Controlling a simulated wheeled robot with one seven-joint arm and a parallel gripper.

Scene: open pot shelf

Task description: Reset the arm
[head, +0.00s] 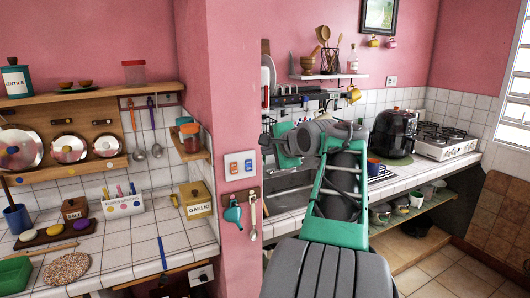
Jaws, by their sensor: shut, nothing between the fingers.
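My arm rises from the bottom middle of the head view, in green and grey, and bends left at its top. My gripper (267,146) is at the left end of the raised arm, in front of the sink area and just right of the pink wall corner. It looks shut and empty, though its fingers are small and dark here. The arm hides part of the sink and the counter behind it.
A pink wall pillar (236,120) stands left of my gripper. The left tiled counter (125,235) holds a garlic box (196,200) and several small items. Pan lids hang by the wooden shelf (90,93). At right are a black air fryer (394,132) and a stove (444,141).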

